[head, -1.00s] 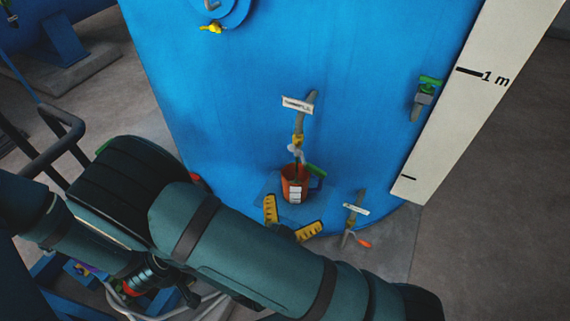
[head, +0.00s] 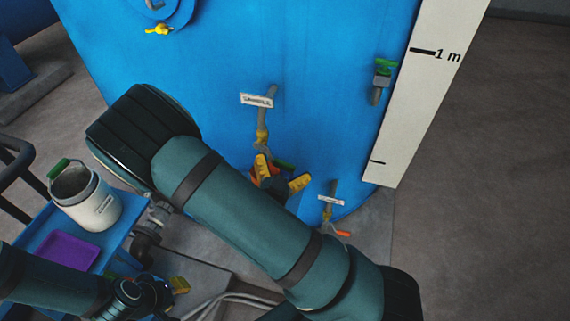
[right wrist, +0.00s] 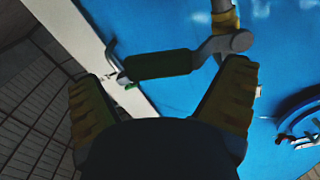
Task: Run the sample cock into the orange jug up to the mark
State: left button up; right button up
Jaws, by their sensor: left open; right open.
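The sample cock (head: 262,135) hangs on the blue tank under a label plate (head: 257,100). It has a yellow collar and a green lever (head: 284,165). The orange jug (head: 254,181) is below it, almost wholly hidden by my right gripper; its mark and level cannot be seen. My right gripper (head: 281,174) is open and empty at the lever. In the right wrist view the green lever (right wrist: 160,65) crosses just beyond the open fingertips (right wrist: 165,90), with no visible grip on it. My left gripper (head: 180,285) is low at the left, partly hidden, open.
A second cock with an orange lever (head: 333,215) is low to the right. A green-levered valve (head: 383,72) sits beside the white scale board (head: 420,90). A white bucket (head: 95,205) and a purple tray (head: 65,252) are on a blue cart at left. Floor at right is clear.

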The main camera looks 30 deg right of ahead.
jog(key=shift+w+d, duration=0.4)
jog(key=shift+d, duration=0.1)
jog(key=c, duration=1.3)
jog(key=shift+c, duration=0.2)
